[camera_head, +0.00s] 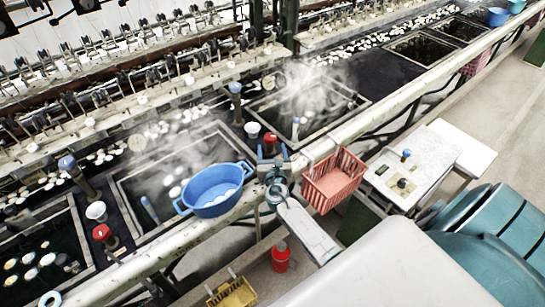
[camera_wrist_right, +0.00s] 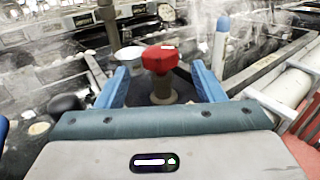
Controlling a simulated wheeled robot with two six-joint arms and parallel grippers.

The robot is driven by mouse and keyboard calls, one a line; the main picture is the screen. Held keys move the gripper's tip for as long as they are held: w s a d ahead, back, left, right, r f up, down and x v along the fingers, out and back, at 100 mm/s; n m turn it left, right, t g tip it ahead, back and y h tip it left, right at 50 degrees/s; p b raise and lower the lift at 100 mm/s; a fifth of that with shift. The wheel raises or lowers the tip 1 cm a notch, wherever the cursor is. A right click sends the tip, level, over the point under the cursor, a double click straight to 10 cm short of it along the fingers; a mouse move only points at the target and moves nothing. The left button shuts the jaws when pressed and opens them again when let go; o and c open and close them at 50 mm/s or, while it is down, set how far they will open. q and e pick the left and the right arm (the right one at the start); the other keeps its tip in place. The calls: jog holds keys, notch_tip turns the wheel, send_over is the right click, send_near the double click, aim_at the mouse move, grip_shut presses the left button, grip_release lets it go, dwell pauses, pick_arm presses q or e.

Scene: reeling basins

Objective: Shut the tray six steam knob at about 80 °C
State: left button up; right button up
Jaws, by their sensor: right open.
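A red steam knob (camera_head: 270,138) stands on a post on the basin rim, between two steaming basins. It also shows in the right wrist view (camera_wrist_right: 160,58), on a tan stem. My right gripper (camera_head: 270,152) is open at this knob, its blue fingers (camera_wrist_right: 159,86) on either side of the stem with visible gaps. I cannot tell from these views whether either finger touches. A blue-topped probe (camera_wrist_right: 219,45) stands beyond the knob to the right; no temperature reading is legible. My left gripper is not in view.
A blue basin (camera_head: 215,188) sits left of my right gripper, and a red basket (camera_head: 335,182) hangs on the rail to the right. A white cup (camera_head: 252,130) stands close by the knob. Another red knob (camera_head: 103,232) is at the lower left. Steam blurs the basins.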

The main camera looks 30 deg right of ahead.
jog(key=shift+v, duration=1.4)
